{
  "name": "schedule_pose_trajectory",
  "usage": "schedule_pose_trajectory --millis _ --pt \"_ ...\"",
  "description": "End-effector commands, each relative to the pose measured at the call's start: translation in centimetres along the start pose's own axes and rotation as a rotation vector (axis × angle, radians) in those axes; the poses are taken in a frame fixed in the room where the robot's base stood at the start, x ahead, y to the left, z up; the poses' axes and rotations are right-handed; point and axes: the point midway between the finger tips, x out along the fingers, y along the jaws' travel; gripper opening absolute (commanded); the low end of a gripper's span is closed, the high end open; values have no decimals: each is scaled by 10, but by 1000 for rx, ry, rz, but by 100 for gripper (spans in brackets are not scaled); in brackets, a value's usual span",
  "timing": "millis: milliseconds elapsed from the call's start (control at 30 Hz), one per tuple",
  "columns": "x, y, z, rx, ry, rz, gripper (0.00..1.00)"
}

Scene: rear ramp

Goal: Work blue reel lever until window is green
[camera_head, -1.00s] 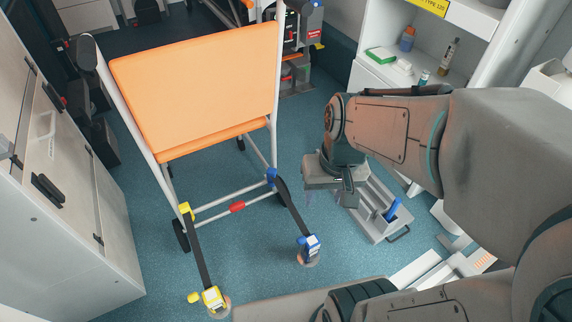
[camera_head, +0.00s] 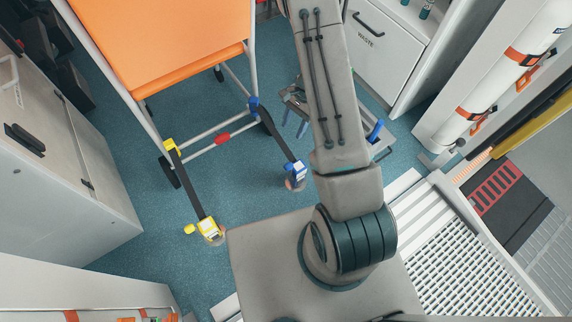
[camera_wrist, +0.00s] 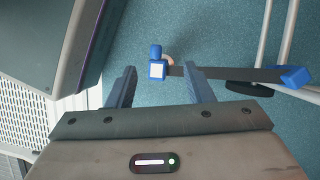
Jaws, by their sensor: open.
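The blue reel (camera_head: 295,172) sits on the floor at the centre. Its dark strap (camera_head: 272,133) runs up to a blue fitting (camera_head: 254,104) on the chair frame. In the wrist view the blue reel (camera_wrist: 157,70) lies ahead, between and beyond my fingertips. Its face shows a pale, whitish window, and a rounded blue part, seemingly the lever (camera_wrist: 155,51), sticks out beyond it. My gripper (camera_wrist: 160,84) is open and empty, apart from the reel. In the head view my gripper (camera_head: 294,122) is partly hidden by my arm.
A yellow reel (camera_head: 209,229) with its strap stands left of the blue one. The orange-seated chair (camera_head: 170,45) stands behind. A white cabinet (camera_head: 50,150) bounds the left; a ramp (camera_head: 470,260) lies right.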

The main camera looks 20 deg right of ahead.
Motion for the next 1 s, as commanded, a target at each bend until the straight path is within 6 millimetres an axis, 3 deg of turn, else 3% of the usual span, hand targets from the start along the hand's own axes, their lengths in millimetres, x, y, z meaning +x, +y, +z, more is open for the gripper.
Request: schedule_pose_trajectory --millis 100,300,567,1000 --pt "32 3 -22 91 -5 20 47" --pt "59 7 -42 173 -2 32 47" --pt "89 9 -46 188 -3 35 47" --pt "178 12 -45 186 -2 35 47"
